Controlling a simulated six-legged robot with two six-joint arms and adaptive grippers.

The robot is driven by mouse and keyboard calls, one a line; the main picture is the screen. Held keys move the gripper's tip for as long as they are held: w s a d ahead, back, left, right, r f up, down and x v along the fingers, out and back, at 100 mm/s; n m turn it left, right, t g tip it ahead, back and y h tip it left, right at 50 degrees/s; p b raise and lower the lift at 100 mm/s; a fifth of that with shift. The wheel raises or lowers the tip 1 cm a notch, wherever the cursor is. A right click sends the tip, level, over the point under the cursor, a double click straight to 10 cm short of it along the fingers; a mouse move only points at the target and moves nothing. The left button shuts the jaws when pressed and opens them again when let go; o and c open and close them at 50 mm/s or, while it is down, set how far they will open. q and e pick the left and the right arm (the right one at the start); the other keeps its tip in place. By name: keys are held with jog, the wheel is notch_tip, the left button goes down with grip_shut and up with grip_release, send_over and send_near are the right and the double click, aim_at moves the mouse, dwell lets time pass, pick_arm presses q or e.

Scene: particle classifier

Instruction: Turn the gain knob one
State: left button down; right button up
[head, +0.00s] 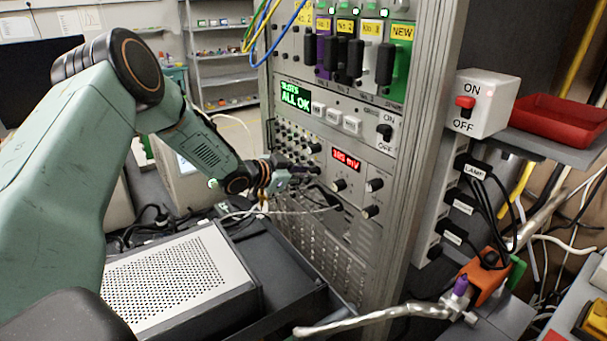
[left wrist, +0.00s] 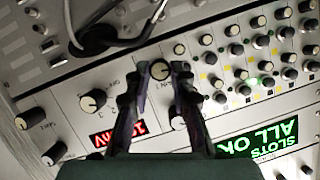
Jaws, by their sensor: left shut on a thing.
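My left gripper (head: 312,172) reaches the rack's front panel from the left in the head view, left of the red millivolt display (head: 346,160). In the left wrist view, its two fingertips (left wrist: 161,74) are closed on the sides of a small dark knob with a pale face (left wrist: 160,70). I cannot read that knob's label. Other dark knobs are clear of the gripper: one below the display (head: 339,185), and two at its right, upper (head: 374,185) and lower (head: 370,211). The wrist view is turned over; the display (left wrist: 119,134) shows below the fingers. My right gripper is not in view.
Many small knobs (left wrist: 236,70) crowd the panel beside the gripper. A thin cable (head: 285,212) hangs below it and a black cable (left wrist: 130,40) crosses the wrist view. A perforated metal box (head: 180,275) stands in front. A green screen (head: 295,95) reads ALL OK.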

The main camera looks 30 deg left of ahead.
pick_arm(q)
jog(key=shift+d+m+t+y, duration=0.1)
jog(key=shift+m+t+y, duration=0.2)
jog(key=shift+m+y, duration=0.5)
jog(key=c, duration=1.1)
grip_release()
jog(key=shift+c, duration=0.2)
jog(key=shift+s, duration=0.1)
jog(key=v, duration=0.7)
jog(key=shift+s, duration=0.2)
